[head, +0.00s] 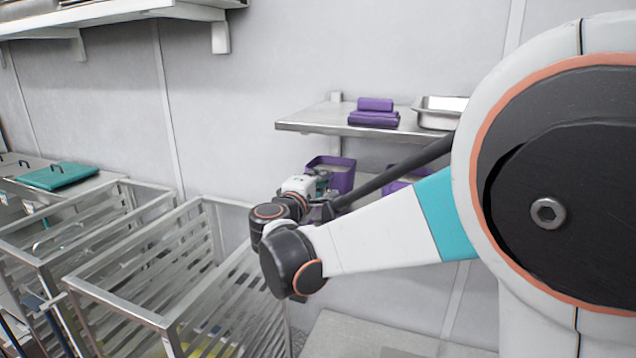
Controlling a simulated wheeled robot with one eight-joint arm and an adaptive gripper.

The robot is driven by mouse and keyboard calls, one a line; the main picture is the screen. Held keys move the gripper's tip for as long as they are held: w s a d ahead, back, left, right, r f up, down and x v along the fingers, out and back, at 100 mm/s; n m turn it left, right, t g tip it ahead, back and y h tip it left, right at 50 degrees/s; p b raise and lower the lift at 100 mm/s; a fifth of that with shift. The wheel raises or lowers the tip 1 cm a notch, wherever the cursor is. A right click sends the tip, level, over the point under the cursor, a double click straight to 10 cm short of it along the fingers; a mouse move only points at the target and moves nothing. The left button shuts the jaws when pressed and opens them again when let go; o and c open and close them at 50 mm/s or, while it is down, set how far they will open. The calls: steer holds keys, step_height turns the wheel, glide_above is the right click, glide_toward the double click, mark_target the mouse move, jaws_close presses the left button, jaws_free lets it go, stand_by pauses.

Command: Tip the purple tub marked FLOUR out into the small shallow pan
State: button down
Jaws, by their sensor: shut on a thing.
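A purple tub (343,174) is in the middle of the head view, below the wall shelf. My gripper (323,183) is at its left side and shut on it; my wrist hides part of the grip. The tub looks roughly upright, and its contents are hidden. No FLOUR marking can be read from here. A second purple tub (394,187) shows partly behind my arm, to the right. A shallow metal pan (438,114) sits at the right end of the shelf, partly hidden by my arm. I cannot tell whether it is the small shallow pan.
The metal wall shelf (310,121) above the tub carries folded-looking purple items (374,112). Metal rack frames (165,270) fill the lower left. A teal lid or board (58,176) lies on a counter at the far left. Another shelf (120,15) is at upper left.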

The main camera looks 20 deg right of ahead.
steer(key=shift+r+p, duration=1.55)
steer(key=shift+r, duration=1.45)
steer(key=shift+f, duration=0.1)
